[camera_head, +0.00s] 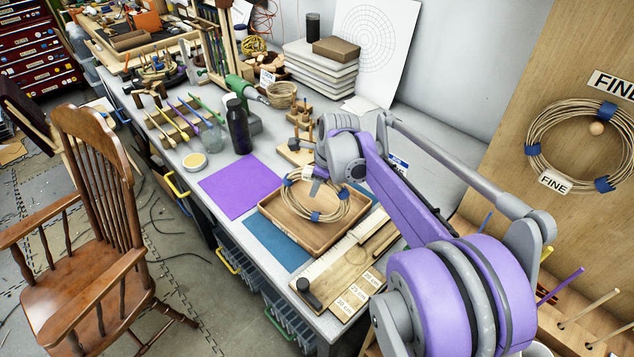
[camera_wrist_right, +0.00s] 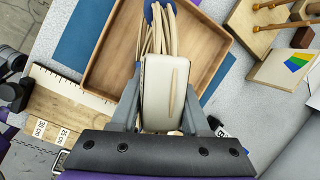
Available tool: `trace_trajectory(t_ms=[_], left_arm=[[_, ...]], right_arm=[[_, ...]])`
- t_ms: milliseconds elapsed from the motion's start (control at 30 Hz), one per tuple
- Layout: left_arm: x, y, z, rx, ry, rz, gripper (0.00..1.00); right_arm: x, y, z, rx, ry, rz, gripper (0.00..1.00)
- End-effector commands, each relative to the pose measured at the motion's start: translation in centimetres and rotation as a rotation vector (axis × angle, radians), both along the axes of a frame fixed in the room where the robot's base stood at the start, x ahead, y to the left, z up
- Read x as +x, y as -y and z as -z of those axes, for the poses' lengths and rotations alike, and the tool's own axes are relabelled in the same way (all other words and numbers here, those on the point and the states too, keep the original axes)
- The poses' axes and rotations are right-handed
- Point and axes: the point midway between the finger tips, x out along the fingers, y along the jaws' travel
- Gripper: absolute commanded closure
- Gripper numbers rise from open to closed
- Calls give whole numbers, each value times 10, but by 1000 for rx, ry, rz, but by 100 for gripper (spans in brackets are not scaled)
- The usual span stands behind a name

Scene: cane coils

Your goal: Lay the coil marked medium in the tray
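A pale cane coil with blue ties (camera_head: 345,208) is at the wooden tray (camera_head: 284,242), over its floor. I cannot tell whether it rests on the tray or hangs just above. My right gripper (camera_head: 315,172) is at the coil's far side. In the right wrist view, my right gripper (camera_wrist_right: 163,112) has its grey fingers on both sides of a cream tag (camera_wrist_right: 165,80) and the coil's strands (camera_wrist_right: 157,28); it looks shut on the coil. No writing is readable on the tag. The tray (camera_wrist_right: 107,62) shows behind. My left gripper is out of view.
A purple mat (camera_head: 240,187) and a blue mat (camera_head: 272,243) lie beside the tray. A ruler board with size labels (camera_head: 350,285) is at its near right. A dark bottle (camera_head: 238,127) and wooden stands (camera_head: 297,150) are behind. A coil marked fine (camera_head: 535,135) hangs on the right-hand board.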

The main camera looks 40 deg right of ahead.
Motion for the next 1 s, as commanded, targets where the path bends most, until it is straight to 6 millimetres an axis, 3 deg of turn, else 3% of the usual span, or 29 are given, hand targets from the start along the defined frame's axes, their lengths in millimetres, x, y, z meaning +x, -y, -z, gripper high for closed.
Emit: trace_trajectory(t_ms=[33, 100, 500, 1000], left_arm=[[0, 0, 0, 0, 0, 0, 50], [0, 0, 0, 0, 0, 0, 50], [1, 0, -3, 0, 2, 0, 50], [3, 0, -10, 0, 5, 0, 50]], right_arm=[[0, 0, 0, 0, 0, 0, 43], [0, 0, -1, 0, 0, 0, 31], [-2, 0, -9, 0, 0, 0, 31], [-34, -1, -100, 0, 0, 1, 31]])
